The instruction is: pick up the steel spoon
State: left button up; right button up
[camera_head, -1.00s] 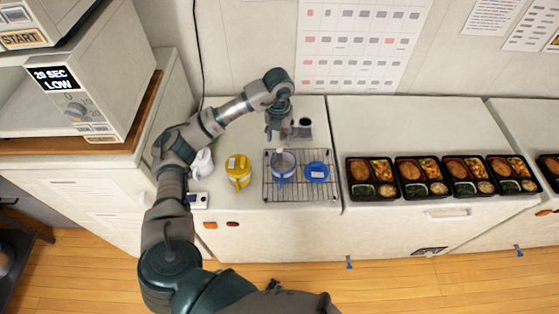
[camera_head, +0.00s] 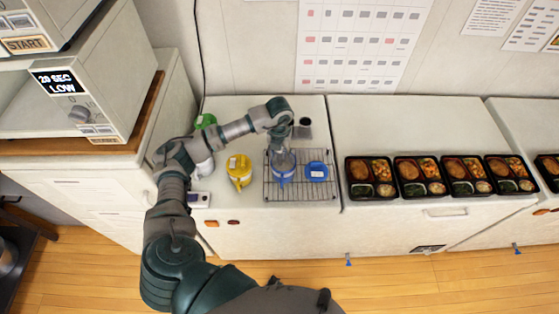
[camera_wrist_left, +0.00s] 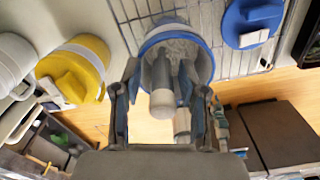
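The steel spoon (camera_wrist_left: 162,92) stands in an open blue-rimmed cup (camera_wrist_left: 203,65) of pale grey contents, its rounded handle end pointing toward my wrist camera. My left gripper (camera_wrist_left: 160,100) is open, with one finger on each side of the handle and gaps between. In the head view, the left gripper (camera_head: 280,147) is above the cup (camera_head: 283,178), and the spoon is hard to tell apart from it. The spoon's bowl end is hidden in the cup. My right gripper is not in view.
The cup stands on a wire rack (camera_head: 300,193) beside a round blue lid (camera_head: 316,171). A yellow-lidded container (camera_head: 239,180) is left of the rack. A dark cup (camera_head: 304,122) is behind. Several bento trays (camera_head: 371,199) line the right counter.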

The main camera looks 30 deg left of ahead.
pick_arm(q)
grip_shut()
jog(key=shift+d+r, duration=0.1)
